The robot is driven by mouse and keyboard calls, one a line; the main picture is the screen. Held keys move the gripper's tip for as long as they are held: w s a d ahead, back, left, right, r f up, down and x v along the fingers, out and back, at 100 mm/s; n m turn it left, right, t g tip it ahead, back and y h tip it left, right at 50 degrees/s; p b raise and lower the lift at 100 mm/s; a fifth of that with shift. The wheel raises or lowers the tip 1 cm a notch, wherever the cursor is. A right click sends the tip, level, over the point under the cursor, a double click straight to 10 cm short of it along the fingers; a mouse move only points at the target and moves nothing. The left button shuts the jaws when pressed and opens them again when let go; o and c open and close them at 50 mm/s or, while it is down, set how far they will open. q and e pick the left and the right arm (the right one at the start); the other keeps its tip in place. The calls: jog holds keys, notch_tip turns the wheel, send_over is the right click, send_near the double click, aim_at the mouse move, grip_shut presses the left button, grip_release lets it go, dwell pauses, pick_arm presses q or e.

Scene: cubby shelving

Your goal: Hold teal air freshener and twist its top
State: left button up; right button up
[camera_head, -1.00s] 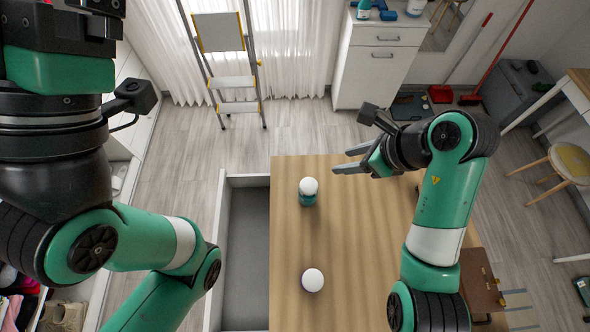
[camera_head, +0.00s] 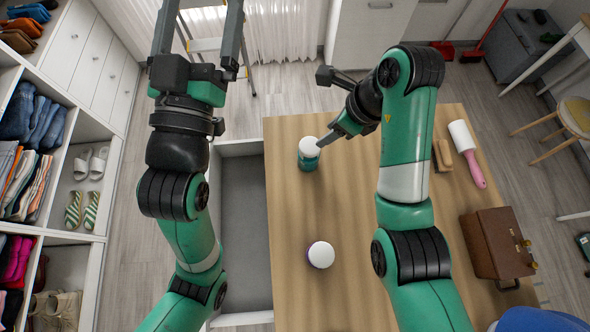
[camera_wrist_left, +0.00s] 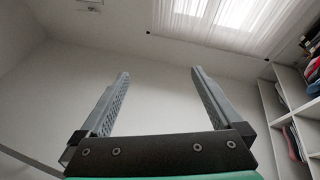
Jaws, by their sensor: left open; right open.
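The teal air freshener (camera_head: 308,161) stands upright on the wooden table, with a white domed top (camera_head: 309,146). My right gripper (camera_head: 325,141) is low beside it on its right, fingertips close to the top. I cannot tell whether they touch it. My left gripper (camera_head: 205,25) is raised at the upper left of the head view, open and empty, away from the table. Its two spread fingers also show in the left wrist view (camera_wrist_left: 158,100), facing the wall and ceiling with nothing between them.
A second white-topped container (camera_head: 321,255) with a purple base stands nearer on the table (camera_head: 290,215). A lint roller (camera_head: 467,153), a brush (camera_head: 442,155) and a brown bag (camera_head: 497,245) lie to the right. A grey open drawer (camera_head: 243,225) adjoins the table's left side.

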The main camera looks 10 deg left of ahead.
pick_arm(q)
jog(key=w+d+f+m+g+h, duration=0.1)
jog(key=d+f+g, duration=0.25)
jog(key=f, duration=0.85)
jog(key=m+g+h, duration=0.2)
jog(key=m+g, duration=0.2)
jog(key=g, duration=0.2)
send_near(305, 165)
jog(key=shift+w+a+f, duration=0.15)
jog(key=shift+w+f, duration=0.4)
jog(key=shift+w, duration=0.05)
jog(key=shift+s, duration=0.15)
jog(key=shift+t, duration=0.25)
jog(key=x, duration=1.1)
jog(key=shift+w+d+f, duration=0.15)
jog(key=shift+w+d, duration=0.15)
jog(key=shift+d, duration=0.05)
jog(key=c, duration=1.4)
